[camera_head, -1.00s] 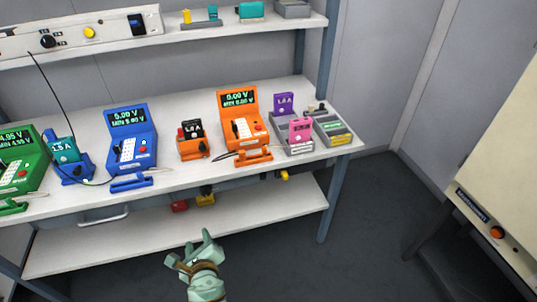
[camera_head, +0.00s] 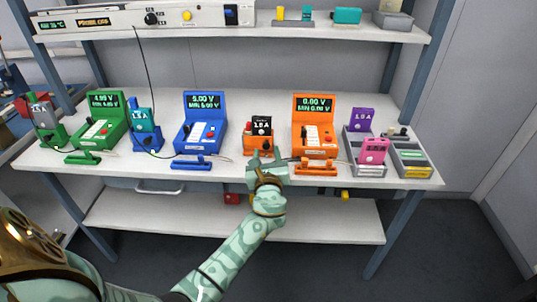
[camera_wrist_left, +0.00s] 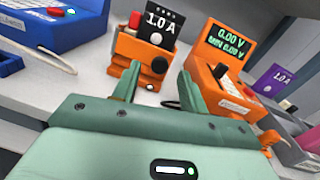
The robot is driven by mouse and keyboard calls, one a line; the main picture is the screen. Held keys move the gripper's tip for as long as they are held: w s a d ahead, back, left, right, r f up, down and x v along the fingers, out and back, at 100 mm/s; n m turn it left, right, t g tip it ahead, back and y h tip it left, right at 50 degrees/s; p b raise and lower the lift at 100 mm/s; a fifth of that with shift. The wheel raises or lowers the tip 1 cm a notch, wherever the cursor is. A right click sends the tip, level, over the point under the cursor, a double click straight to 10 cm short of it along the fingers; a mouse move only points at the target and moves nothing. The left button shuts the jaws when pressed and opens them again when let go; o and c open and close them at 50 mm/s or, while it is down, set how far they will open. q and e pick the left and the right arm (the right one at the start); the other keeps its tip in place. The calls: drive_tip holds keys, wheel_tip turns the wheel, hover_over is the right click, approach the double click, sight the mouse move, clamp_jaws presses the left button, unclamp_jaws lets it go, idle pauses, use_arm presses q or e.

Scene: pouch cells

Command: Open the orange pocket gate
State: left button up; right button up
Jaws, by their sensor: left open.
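The orange pocket (camera_head: 257,147) stands on the table, left of the orange tester (camera_head: 314,113). A black cell (camera_head: 262,125) marked 1.0 A stands upright in it, with a red part at its left. In the left wrist view, the pocket's orange front (camera_wrist_left: 138,66) carries a dark round knob (camera_wrist_left: 160,65); I cannot tell which part is the gate. My left gripper (camera_head: 264,159) is open and empty in front of the pocket. In the left wrist view its fingers (camera_wrist_left: 158,86) point at the pocket's front, with the knob between their directions and apparently untouched.
An orange bar handle (camera_head: 316,169) lies in front of the orange tester, close right of my gripper. The blue tester (camera_head: 202,118) is left. Grey trays with purple (camera_head: 361,120) and pink (camera_head: 374,151) cells stand right. A cable runs along the table's front.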

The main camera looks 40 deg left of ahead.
use_arm(q)
drive_tip(key=shift+x, duration=0.95)
clamp_jaws()
drive_tip(key=shift+s, duration=0.1)
